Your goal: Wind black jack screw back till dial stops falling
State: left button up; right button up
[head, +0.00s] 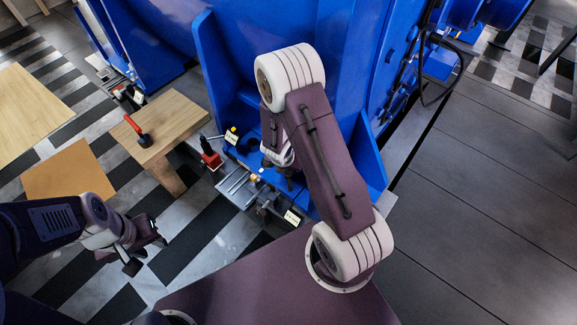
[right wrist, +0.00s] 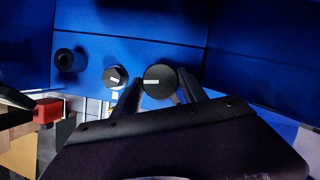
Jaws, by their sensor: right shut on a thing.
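The black jack screw (right wrist: 160,80) shows in the right wrist view as a round black head with a white mark, against the blue motor housing (right wrist: 250,50). My right gripper (right wrist: 162,92) is shut on it, one finger at each side. In the head view my right gripper (head: 281,174) is low at the blue frame, and my arm hides most of the screw there. My left gripper (head: 143,248) is open and empty above the tiled floor. No dial face can be read in either view.
A smaller black knob (right wrist: 115,77) and a black cylinder (right wrist: 68,60) sit left of the screw. A red block (head: 210,158) stands at the frame's foot. A wooden table (head: 172,118) carries a red-handled tool (head: 138,130). Floor at the right is clear.

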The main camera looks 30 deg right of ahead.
jog(key=shift+w+r, duration=0.1)
jog(key=shift+w, duration=0.05)
jog(key=o, duration=1.4)
jog(key=p+v, duration=0.4)
jog(key=v, duration=0.5)
jog(key=shift+p, duration=0.35)
